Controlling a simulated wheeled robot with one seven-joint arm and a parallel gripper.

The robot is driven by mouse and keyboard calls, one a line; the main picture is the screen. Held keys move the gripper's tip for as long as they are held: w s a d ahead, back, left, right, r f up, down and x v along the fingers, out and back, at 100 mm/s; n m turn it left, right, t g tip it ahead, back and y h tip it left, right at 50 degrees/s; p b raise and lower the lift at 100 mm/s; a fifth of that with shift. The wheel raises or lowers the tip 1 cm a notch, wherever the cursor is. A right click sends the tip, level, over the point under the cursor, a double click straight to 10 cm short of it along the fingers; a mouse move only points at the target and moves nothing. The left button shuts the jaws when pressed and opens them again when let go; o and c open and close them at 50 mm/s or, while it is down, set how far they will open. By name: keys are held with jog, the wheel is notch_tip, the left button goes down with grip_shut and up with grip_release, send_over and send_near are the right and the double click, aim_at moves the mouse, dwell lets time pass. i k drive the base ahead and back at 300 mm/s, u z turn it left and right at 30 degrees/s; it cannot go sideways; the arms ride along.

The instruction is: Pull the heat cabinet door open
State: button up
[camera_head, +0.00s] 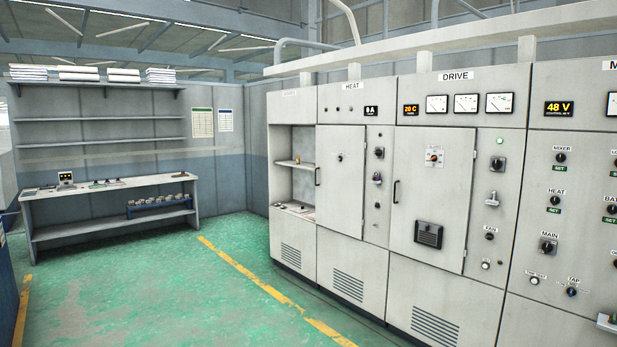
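The heat cabinet (352,270) stands in the row of grey cabinets, with a HEAT label on its upper panel. Its door (345,195) looks closed and flush with the front. Switches (378,153) are on the narrow strip to the right of the door. My gripper is not in view.
The drive cabinet (430,190) with its own handle stands to the right, then a control panel (572,220). Open shelves (294,165) adjoin the heat cabinet on the left. A workbench (110,190) stands far left. The green floor (190,285) before the cabinets is clear.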

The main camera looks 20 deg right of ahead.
aim_at(339, 185)
jog(key=z, duration=0.2)
jog(key=i, duration=0.65)
jog(key=z, duration=0.8)
jog(key=i, duration=1.9)
jog(key=z, duration=0.4)
jog(key=i, duration=1.75)
jog(key=u, duration=0.65)
jog(key=i, duration=1.8)
jog(key=u, duration=0.6)
